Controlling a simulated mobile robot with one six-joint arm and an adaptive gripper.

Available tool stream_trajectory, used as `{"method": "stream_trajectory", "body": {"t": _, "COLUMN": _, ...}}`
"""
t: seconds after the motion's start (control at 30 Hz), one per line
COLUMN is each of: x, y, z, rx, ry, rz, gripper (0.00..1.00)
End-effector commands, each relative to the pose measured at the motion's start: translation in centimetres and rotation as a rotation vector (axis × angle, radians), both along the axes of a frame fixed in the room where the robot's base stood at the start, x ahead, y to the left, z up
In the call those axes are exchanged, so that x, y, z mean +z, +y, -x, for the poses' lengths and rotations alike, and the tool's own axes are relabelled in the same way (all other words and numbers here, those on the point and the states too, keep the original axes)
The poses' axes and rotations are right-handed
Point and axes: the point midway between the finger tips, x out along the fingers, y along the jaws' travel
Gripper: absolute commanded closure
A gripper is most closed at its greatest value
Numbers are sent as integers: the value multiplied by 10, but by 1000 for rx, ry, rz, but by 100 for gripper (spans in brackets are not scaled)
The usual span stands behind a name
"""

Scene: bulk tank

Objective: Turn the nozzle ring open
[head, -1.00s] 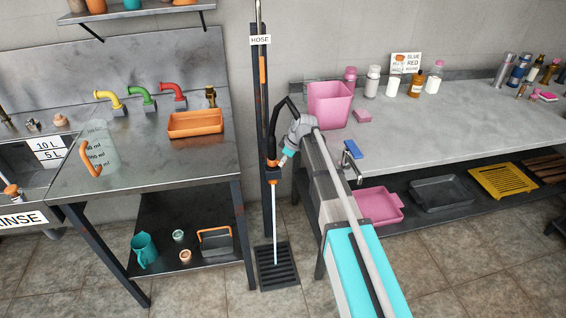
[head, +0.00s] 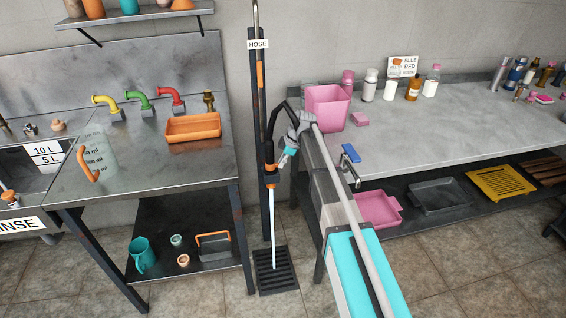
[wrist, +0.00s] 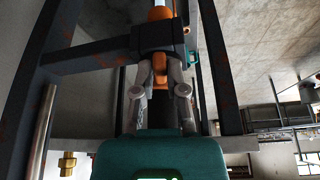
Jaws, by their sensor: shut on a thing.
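The hose nozzle hangs upright on the dark post under the HOSE sign (head: 258,44). Its orange ring (head: 271,183) is at the lower end, and a pale, straight stream (head: 273,230) runs from it down to the floor grate (head: 275,271). My gripper (head: 279,166) reaches in from the right, against the nozzle. In the wrist view my gripper (wrist: 160,88) has its two grey fingers closed on an orange part of the nozzle (wrist: 160,65). The fingers hide much of it, and I cannot tell how far the ring is turned.
A steel table (head: 150,165) with an orange tray (head: 193,127) stands left of the post. A grey counter (head: 440,125) with a pink bin (head: 327,108) stands to the right, close to my arm. A dark bracket (wrist: 95,55) and uprights surround the fingers.

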Motion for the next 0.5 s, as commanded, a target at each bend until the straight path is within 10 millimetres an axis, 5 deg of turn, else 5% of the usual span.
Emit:
{"method": "stream_trajectory", "body": {"t": 0.07, "x": 0, "y": -1, "z": -1, "rx": -3, "ry": -2, "rz": 3, "gripper": 100}}
{"method": "stream_trajectory", "body": {"t": 0.1, "x": 0, "y": -1, "z": -1, "rx": -3, "ry": -2, "rz": 3, "gripper": 80}}
{"method": "stream_trajectory", "body": {"t": 0.27, "x": 0, "y": -1, "z": -1, "rx": -3, "ry": -2, "rz": 2, "gripper": 50}}
{"method": "stream_trajectory", "body": {"t": 0.5, "x": 0, "y": 0, "z": -1, "rx": -2, "ry": -2, "rz": 2, "gripper": 49}}
